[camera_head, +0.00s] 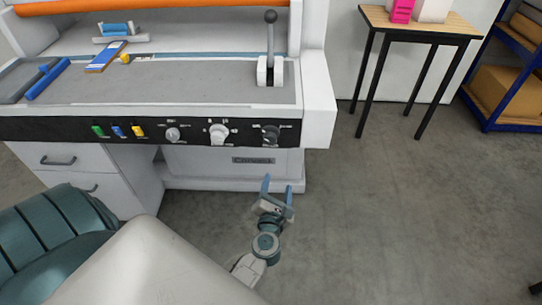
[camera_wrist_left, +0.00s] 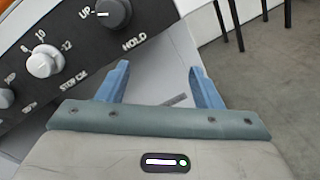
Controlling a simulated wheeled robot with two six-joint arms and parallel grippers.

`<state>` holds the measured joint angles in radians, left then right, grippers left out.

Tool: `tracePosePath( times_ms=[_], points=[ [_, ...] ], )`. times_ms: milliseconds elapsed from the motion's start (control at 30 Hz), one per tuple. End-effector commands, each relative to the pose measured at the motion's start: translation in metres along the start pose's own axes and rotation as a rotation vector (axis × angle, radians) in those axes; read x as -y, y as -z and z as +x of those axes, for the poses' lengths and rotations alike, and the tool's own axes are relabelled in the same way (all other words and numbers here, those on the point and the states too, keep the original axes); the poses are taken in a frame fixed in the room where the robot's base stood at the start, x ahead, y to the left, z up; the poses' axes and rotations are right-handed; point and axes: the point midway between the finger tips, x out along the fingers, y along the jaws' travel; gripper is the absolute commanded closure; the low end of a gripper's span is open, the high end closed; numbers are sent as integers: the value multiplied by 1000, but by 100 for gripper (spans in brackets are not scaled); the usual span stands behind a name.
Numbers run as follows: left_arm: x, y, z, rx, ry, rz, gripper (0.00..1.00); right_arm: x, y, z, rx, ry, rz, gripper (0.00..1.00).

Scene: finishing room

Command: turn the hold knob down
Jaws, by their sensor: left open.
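The hold knob is a black knob (camera_head: 271,135) at the right end of the machine's black control strip. In the left wrist view the hold knob (camera_wrist_left: 112,14) sits at the top edge, with its white mark toward the word UP and the word HOLD beside it. My left gripper (camera_head: 277,188) is below and in front of the strip, apart from the knob. Its two blue fingers (camera_wrist_left: 159,70) are spread open with nothing between them. My right gripper is in neither view.
A white step knob (camera_head: 219,132) and a smaller grey knob (camera_head: 172,134) are left of the hold knob. Green, blue and yellow buttons (camera_head: 118,131) are farther left. A lever (camera_head: 270,45) stands above on the machine. Floor to the right is clear up to a table (camera_head: 425,28).

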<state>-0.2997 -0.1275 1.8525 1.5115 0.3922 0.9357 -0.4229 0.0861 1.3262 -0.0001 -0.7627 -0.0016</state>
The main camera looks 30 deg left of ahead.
Motion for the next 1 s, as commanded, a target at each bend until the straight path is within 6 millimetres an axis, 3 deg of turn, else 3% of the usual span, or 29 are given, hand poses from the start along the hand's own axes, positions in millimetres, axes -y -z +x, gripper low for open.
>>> tracePosePath(
  times_ms=[100, 300, 467, 800, 1000],
  points=[
    [-32, -24, -2, 3, -87, -326, 40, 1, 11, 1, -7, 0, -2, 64],
    [-59, -43, -5, 6, -131, -575, 40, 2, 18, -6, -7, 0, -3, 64],
    [-64, -46, 11, 9, -132, -592, 40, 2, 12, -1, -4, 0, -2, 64],
    [-72, -44, 74, 7, -132, -585, 40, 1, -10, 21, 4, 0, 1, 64],
    [-73, -42, 95, 7, -132, -587, 40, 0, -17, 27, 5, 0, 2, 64]
  ],
)
